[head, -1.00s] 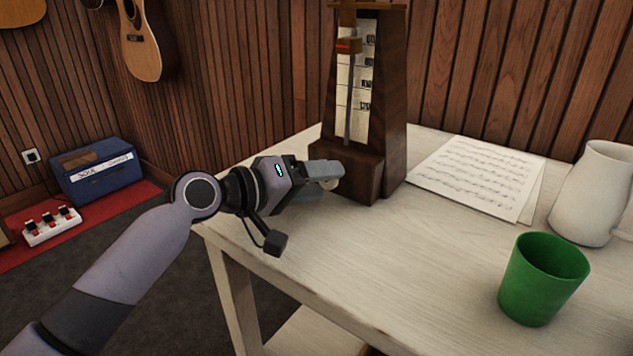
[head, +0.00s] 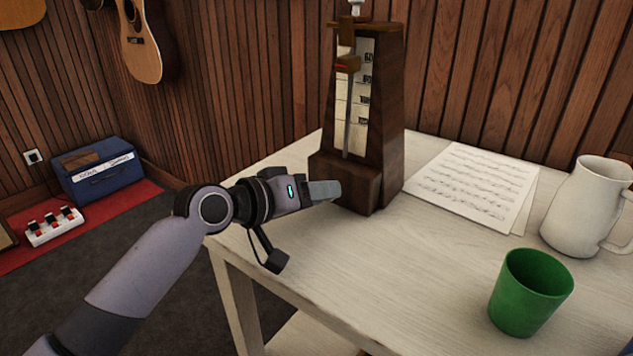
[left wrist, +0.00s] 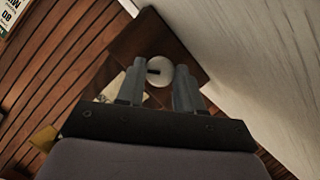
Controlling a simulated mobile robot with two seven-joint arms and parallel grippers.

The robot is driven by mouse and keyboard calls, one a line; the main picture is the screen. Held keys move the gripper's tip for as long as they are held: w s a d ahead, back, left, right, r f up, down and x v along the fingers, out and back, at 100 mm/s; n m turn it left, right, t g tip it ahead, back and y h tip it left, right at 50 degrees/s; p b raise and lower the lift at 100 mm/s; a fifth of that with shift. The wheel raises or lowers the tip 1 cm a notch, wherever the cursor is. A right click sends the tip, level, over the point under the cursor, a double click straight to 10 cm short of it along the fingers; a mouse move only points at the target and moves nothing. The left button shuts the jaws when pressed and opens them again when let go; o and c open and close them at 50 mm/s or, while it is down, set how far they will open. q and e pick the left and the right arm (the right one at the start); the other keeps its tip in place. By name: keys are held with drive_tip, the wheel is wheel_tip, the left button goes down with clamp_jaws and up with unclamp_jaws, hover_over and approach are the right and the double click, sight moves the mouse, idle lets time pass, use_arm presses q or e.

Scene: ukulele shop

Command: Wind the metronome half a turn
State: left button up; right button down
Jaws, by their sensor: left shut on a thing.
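The wooden metronome (head: 388,125) stands upright on the pale table (head: 440,255), its scale and pendulum facing the front. Its winding key, a pale round knob (left wrist: 160,64) with a dark slot, shows in the left wrist view, between the fingertips. My left gripper (head: 331,190) is at the metronome's lower front, level with its base. It is shut on the winding key, which it hides in the head view. In the left wrist view the two grey fingers of my left gripper (left wrist: 159,74) flank the knob. My right gripper is not in view.
Sheet music (head: 475,185) lies right of the metronome. A green cup (head: 530,295) and a white pitcher (head: 582,210) stand farther right on the table. The table's front middle is clear. A blue amplifier (head: 98,172) stands on the floor at left.

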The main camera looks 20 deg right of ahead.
use_arm(q)
drive_tip(key=shift+r+m+t+y+p, duration=0.35)
drive_tip(key=shift+m+p, duration=0.35)
drive_tip(key=shift+p, duration=0.3)
drive_tip(key=shift+s+f, duration=0.1)
drive_tip(key=shift+f, duration=0.05)
drive_tip(key=shift+m+t+p, duration=0.25)
drive_tip(key=shift+m+p, duration=0.25)
drive_tip(key=shift+p, duration=0.1)
drive_tip(key=shift+f, duration=0.1)
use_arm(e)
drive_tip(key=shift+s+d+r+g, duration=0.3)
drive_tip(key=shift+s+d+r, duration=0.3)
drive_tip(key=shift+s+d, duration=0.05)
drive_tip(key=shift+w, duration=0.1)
use_arm(q)
drive_tip(key=o, duration=1)
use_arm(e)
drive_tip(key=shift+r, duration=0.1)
use_arm(q)
drive_tip(key=shift+o, duration=0.2)
drive_tip(key=shift+p+v, duration=0.7)
drive_tip(key=shift+v, duration=2.85)
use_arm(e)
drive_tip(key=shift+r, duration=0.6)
